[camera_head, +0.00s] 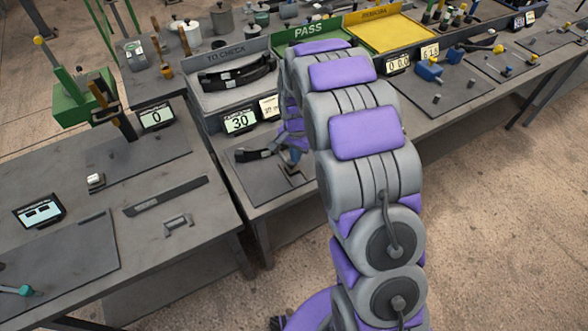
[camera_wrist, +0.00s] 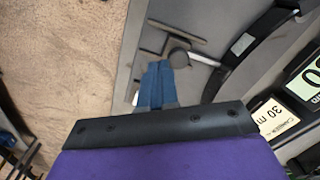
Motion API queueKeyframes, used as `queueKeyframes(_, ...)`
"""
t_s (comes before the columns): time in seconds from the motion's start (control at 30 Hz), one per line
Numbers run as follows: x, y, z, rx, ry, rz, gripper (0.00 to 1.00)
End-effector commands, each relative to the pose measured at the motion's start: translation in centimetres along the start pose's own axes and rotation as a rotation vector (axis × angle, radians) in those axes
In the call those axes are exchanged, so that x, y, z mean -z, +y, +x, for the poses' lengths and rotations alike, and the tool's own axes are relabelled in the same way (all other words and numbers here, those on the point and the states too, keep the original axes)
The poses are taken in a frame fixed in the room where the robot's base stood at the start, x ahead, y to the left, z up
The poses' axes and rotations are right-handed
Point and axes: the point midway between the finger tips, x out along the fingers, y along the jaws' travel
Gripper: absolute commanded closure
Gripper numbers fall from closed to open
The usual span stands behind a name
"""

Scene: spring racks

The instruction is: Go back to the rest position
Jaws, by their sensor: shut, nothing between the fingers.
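My gripper (camera_wrist: 158,72) shows in the wrist view as blue fingers, shut and empty, above a grey mat (camera_wrist: 142,35). In the head view my gripper (camera_head: 292,160) is low over the same mat (camera_head: 245,180), mostly hidden behind my purple and grey arm. A dark curved leaf-spring piece (camera_head: 254,154) lies on the mat just left of the gripper. In the wrist view this piece (camera_wrist: 258,45) lies to the right of the fingers, apart from them. A small dark fixture (camera_wrist: 178,57) stands right by the fingertips.
Behind the mat is a TO CHECK tray (camera_head: 213,102) holding dark leaf springs (camera_head: 235,76). A display reading 30 (camera_head: 239,121) stands before it. Green PASS (camera_head: 307,30) and yellow REWORK (camera_head: 388,35) trays are farther right. A left bench (camera_head: 85,262) carries tools. Open floor (camera_head: 500,220) lies at right.

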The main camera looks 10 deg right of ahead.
Motion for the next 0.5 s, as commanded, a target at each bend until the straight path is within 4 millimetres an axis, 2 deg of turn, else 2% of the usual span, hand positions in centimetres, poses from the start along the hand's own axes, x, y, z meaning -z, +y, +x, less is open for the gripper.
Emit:
queueKeyframes(0.13,0.00,0.00,-0.69,0.000,0.000,0.000,1.00)
queueKeyframes(0.5,0.00,0.01,-0.66,0.000,0.000,0.000,1.00)
